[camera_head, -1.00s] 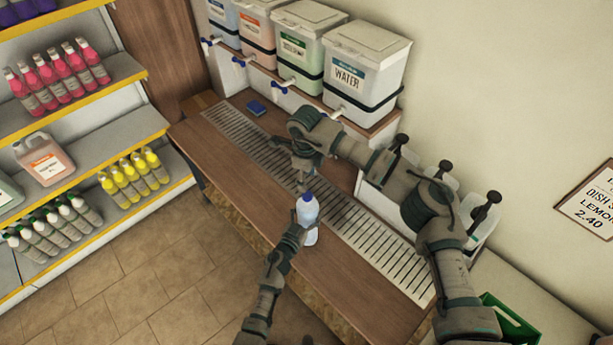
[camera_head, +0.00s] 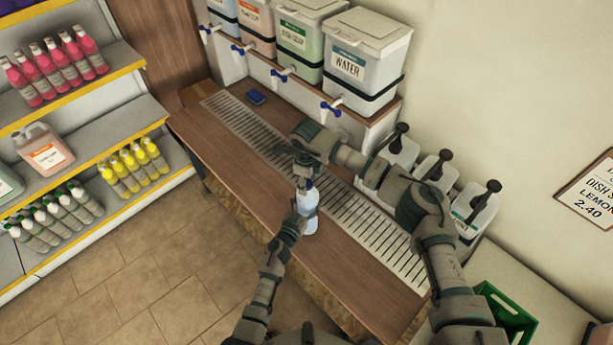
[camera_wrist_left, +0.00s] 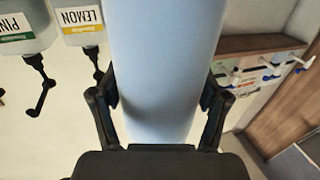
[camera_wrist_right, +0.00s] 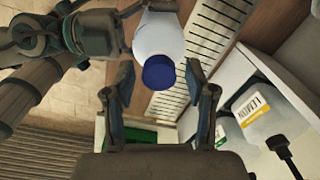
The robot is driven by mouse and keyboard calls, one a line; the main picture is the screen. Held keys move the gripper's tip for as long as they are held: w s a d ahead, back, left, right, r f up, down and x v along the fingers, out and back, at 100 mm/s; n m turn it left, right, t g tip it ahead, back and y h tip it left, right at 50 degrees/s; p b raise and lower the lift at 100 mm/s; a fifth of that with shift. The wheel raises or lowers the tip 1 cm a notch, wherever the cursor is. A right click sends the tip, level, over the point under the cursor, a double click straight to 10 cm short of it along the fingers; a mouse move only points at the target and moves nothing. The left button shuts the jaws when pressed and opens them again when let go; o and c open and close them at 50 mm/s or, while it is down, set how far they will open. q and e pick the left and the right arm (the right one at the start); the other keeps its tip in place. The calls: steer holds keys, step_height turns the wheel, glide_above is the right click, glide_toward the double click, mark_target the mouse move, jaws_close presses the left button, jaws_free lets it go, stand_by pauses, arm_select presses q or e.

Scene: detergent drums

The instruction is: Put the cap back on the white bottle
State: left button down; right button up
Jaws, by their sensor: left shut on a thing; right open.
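The white bottle (camera_head: 310,224) stands upright above the front part of the counter. My left gripper (camera_head: 303,214) is shut on its body; the left wrist view shows both fingers against the pale bottle (camera_wrist_left: 165,60). The blue cap (camera_wrist_right: 158,73) sits on the bottle's top; I cannot tell whether it is tight. My right gripper (camera_head: 304,176) is directly above the bottle and hides most of the cap in the head view. In the right wrist view its fingers are open, one on each side of the cap and apart from it.
The wooden counter (camera_head: 235,173) has a slotted drain grate (camera_head: 243,128) along it. Drums with taps, such as the water drum (camera_head: 362,70), stand behind. Pump containers (camera_head: 471,210) and a green crate (camera_head: 507,312) are at right. Shelves of bottles are at left.

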jaws_close()
stand_by(0.3)
steer(key=shift+o, duration=0.6)
jaws_free()
step_height(320, 180, up, 12)
steer(key=shift+s+a+f, duration=0.1)
